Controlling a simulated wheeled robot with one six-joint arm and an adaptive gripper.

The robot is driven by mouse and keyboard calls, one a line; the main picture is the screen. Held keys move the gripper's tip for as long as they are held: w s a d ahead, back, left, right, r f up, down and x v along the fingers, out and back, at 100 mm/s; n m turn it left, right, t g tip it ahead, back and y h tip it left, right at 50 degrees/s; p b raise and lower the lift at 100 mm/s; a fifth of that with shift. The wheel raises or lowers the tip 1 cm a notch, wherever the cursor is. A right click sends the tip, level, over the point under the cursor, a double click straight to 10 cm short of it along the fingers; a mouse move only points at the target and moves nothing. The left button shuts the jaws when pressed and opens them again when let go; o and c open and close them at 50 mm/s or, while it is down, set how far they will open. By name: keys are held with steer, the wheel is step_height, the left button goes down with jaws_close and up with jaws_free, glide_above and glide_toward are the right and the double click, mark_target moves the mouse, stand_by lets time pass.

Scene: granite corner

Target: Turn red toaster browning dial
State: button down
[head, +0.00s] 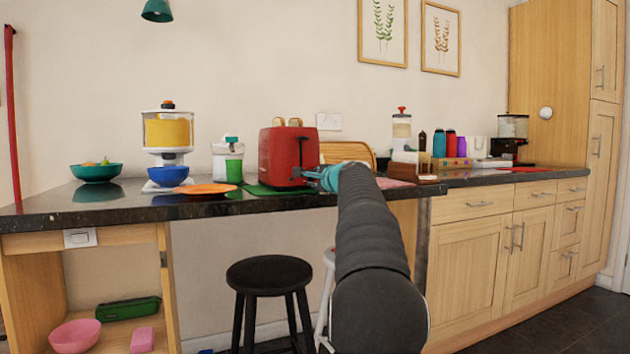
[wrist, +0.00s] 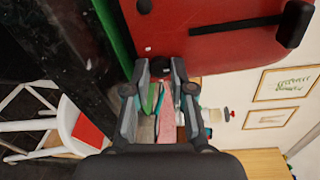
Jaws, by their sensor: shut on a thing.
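The red toaster (head: 280,158) stands on the dark counter with toast in its top slots. In the wrist view its red end face (wrist: 225,30) fills the top of the turned picture, with a black lever (wrist: 294,24) in a slot. The small black browning dial (wrist: 158,71) sits low on that face, partly hidden by my fingers. My gripper (wrist: 157,68) is at the dial, its fingertips closed on either side of it. In the head view my gripper (head: 318,175) reaches the toaster's lower right side. The dial's marking is not readable.
A green mat (head: 255,190) lies under the toaster. An orange plate (head: 207,189) and a blue bowl (head: 168,176) are to its left. A wooden bread box (head: 350,153) stands behind my gripper. A black stool (head: 270,273) stands below the counter's front edge.

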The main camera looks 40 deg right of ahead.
steer(key=c, duration=1)
jaws_free()
steer(key=shift+s, duration=0.15)
steer(key=v, duration=1.1)
steer(key=shift+s+a, duration=0.15)
steer(key=shift+s, duration=0.15)
